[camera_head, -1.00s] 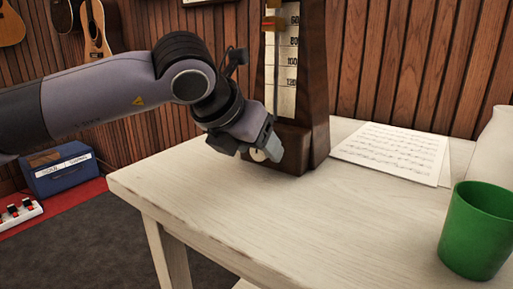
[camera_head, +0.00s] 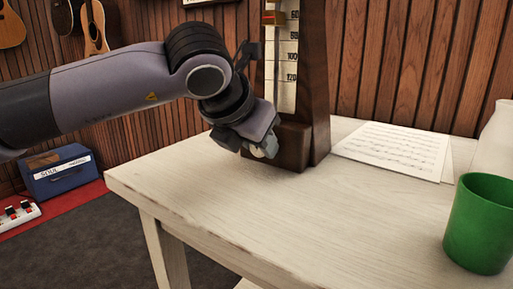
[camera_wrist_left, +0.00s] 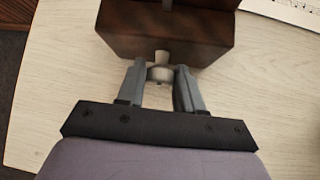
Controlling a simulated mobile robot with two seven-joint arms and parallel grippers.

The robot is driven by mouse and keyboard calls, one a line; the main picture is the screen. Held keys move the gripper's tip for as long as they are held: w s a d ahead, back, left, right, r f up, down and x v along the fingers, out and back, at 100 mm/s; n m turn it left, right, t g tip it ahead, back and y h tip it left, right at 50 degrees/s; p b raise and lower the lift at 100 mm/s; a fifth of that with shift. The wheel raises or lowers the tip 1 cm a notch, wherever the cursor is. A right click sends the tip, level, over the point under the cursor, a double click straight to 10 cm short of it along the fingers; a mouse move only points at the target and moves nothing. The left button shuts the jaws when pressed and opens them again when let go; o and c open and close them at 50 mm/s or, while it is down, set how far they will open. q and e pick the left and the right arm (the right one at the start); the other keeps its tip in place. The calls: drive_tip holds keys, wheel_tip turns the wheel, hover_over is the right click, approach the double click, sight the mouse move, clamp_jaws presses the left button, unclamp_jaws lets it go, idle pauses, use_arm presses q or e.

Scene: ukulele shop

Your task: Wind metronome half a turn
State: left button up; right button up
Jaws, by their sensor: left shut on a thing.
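The metronome (camera_head: 313,100) is a tall dark wooden block with a pale number scale and stands upright on the table; its lower part shows in the left wrist view (camera_wrist_left: 190,37). A pale winding key (camera_wrist_left: 160,72) sticks out of its near side, low down. My left gripper (camera_head: 262,152) is shut on the key, with one finger on each side of it in the left wrist view (camera_wrist_left: 160,78). The fingers partly hide the key in the head view. My right gripper is not in view.
The whitewashed table (camera_head: 240,200) is clear in front of the metronome. Sheet music (camera_head: 395,150) lies to the right, and a green cup (camera_head: 480,225) stands near the right edge beside a white object (camera_head: 495,145). A blue amplifier (camera_head: 62,172) stands on the floor at left.

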use_arm(q)
drive_tip(key=y+b, duration=0.1)
drive_tip(key=m+t+b, duration=0.1)
drive_tip(key=shift+s+d+f+t+y+b, duration=0.1)
drive_tip(key=shift+d+f+t+y+b, duration=0.1)
drive_tip(key=shift+t+y+b, duration=0.15)
drive_tip(key=shift+s+d+r+m+t+y+b, duration=0.1)
drive_tip(key=shift+m+t+y+b, duration=0.3)
drive_tip(key=shift+m+t+y, duration=0.3)
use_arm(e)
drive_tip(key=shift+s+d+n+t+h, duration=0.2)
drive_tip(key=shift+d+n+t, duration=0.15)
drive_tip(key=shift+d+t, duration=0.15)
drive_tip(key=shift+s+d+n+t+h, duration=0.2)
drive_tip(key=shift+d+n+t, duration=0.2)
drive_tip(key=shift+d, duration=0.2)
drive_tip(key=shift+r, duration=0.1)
use_arm(q)
drive_tip(key=o, duration=1)
drive_tip(key=shift+o, duration=0.2)
